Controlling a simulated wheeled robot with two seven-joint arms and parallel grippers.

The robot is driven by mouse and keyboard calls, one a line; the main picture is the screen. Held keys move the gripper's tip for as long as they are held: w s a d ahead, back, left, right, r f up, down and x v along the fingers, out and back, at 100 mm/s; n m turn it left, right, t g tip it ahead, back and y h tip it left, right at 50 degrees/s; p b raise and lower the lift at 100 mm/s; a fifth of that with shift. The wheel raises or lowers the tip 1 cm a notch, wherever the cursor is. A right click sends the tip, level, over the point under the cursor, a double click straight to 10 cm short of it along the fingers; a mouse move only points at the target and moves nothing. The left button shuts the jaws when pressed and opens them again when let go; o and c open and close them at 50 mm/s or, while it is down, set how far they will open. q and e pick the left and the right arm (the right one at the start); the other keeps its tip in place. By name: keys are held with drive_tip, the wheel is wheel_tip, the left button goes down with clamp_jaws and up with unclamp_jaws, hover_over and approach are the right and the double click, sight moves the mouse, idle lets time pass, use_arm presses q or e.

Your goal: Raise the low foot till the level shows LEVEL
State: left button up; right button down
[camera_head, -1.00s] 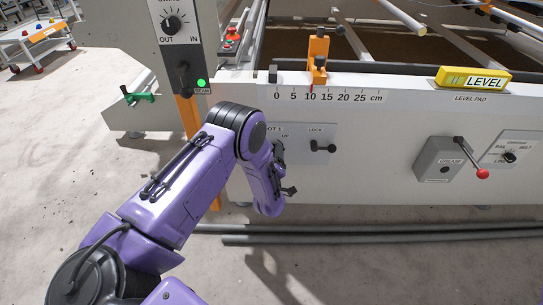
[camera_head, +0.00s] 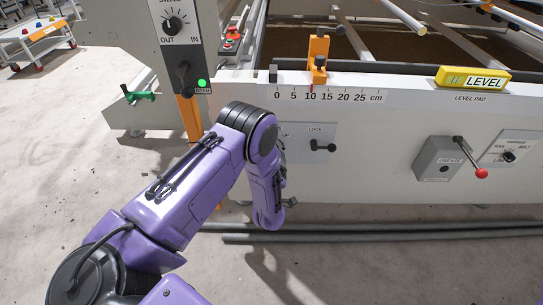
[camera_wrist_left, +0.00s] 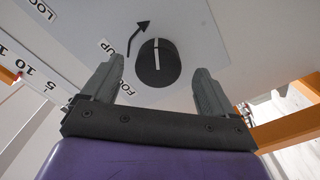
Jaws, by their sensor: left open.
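The yellow level (camera_head: 472,78) sits on the level pad at the top right of the white beam and shows LEVEL. The foot knob, a black round dial with a white line (camera_wrist_left: 158,63), shows in the left wrist view on a grey plate, with a curved arrow and the word UP beside it. In the head view my arm hides this knob. My left gripper (camera_wrist_left: 160,66) is open, its two fingers on either side of the knob with gaps visible. The lock lever (camera_head: 323,146) is black, right of my arm. My right gripper is in neither view.
A grease box (camera_head: 444,164) with a red-knobbed lever and a selector plate (camera_head: 508,150) are on the beam's right. An orange clamp (camera_head: 318,57) stands by the centimetre scale. Grey pipes (camera_head: 370,236) lie on the floor below. A swing switch panel (camera_head: 174,45) is upper left.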

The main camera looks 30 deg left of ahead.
use_arm(q)
drive_tip(key=v, duration=0.6)
drive_tip(key=s+d+f+m+g+h, duration=0.2)
drive_tip(key=s+f+m+g+h, duration=0.3)
drive_tip(key=s+f, duration=0.5)
drive_tip(key=s+f+m+g+h, duration=0.15)
drive_tip(key=s+g, duration=0.25)
drive_tip(key=s, duration=0.6)
drive_tip(key=s+f+m+g+y, duration=0.1)
drive_tip(key=s+m+g, duration=0.15)
drive_tip(key=s, duration=0.65)
wheel_tip(320, 180, up, 17)
drive_tip(key=p, duration=1.7)
drive_tip(key=shift+s+a+n+g, duration=0.3)
drive_tip(key=shift+s+a+g, duration=0.05)
drive_tip(key=shift+s+a, duration=0.1)
